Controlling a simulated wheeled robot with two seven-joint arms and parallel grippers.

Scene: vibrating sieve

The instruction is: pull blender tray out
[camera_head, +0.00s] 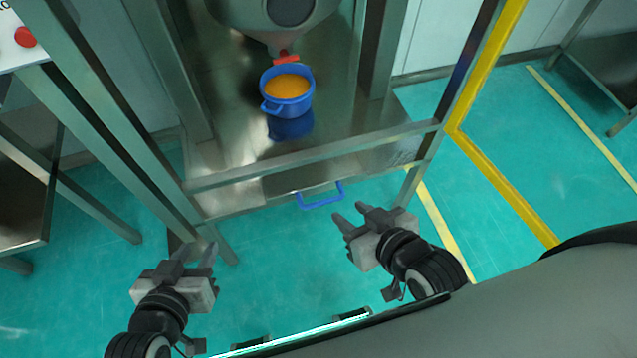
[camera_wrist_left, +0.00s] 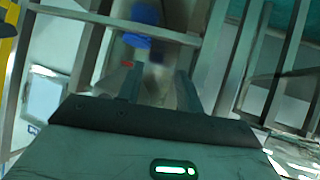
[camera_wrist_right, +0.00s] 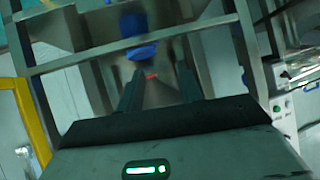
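The blender tray (camera_head: 235,192) is a metal shelf in the steel frame, with a blue handle (camera_head: 321,197) on its front edge. A blue pot (camera_head: 287,104) with orange contents stands on the tray under the hopper's outlet. My left gripper (camera_head: 194,248) is open and empty, in front of the frame's left leg. My right gripper (camera_head: 354,214) is open and empty, just right of and nearer than the blue handle, apart from it. Blue shapes, likely the pot, show in the left wrist view (camera_wrist_left: 145,15) and the right wrist view (camera_wrist_right: 133,26).
A steel crossbar (camera_head: 315,155) runs across the frame above the handle. A grey hopper (camera_head: 262,20) hangs above the pot. A steel table (camera_head: 30,200) stands at the left, and a yellow post (camera_head: 487,62) rises at the right. The green floor before the frame is clear.

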